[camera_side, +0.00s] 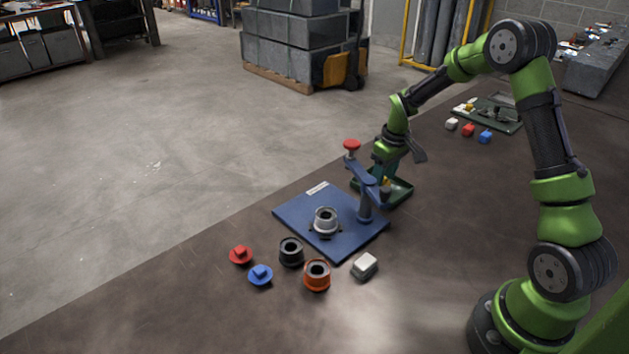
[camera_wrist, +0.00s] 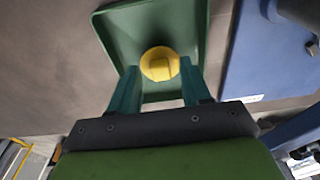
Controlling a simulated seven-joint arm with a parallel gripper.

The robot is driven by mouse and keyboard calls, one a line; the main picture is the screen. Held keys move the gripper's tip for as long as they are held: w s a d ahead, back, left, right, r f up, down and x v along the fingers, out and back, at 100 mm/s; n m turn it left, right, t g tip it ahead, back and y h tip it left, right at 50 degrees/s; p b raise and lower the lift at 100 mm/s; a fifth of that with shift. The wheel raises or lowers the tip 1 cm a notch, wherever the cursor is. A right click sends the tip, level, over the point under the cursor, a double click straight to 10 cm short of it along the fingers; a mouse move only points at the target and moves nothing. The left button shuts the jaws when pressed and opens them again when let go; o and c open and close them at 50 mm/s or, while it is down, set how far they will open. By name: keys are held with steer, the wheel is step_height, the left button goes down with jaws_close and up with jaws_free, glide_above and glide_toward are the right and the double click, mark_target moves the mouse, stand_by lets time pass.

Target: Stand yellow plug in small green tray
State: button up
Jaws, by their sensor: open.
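The small green tray (camera_wrist: 110,30) fills the upper middle of the wrist view. In the side view the tray (camera_side: 402,197) stands just behind the blue plate. The yellow plug (camera_wrist: 160,63) is inside the tray outline in the wrist view, with its round face and raised tab toward the camera. In the side view only a bit of yellow shows below my gripper (camera_side: 386,171). My gripper (camera_wrist: 158,75) is open, its two green fingers on either side of the plug, with gaps visible. I cannot tell whether the plug rests on the tray floor.
A blue plate (camera_side: 310,215) with a grey ring part (camera_side: 326,220) and a red-knobbed clamp (camera_side: 352,146) stands close to the tray. Red (camera_side: 241,255) and blue (camera_side: 260,274) plugs, black (camera_side: 291,251) and orange (camera_side: 317,275) collars and a white block (camera_side: 364,265) lie in front.

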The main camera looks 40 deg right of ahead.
step_height(320, 180, up, 11)
steer(key=s, duration=0.1)
steer(key=s+a+r+m+t, duration=0.1)
steer(key=s+a+r+t, duration=0.1)
steer(key=s+a+r, duration=0.6)
steer(key=s+a+r+m+t+y, duration=0.2)
steer(key=s+a+m+t, duration=0.1)
steer(key=s+a, duration=0.8)
steer(key=shift+a+r+t, duration=0.35)
steer(key=shift+a+t, duration=0.05)
steer(key=shift+a, duration=0.25)
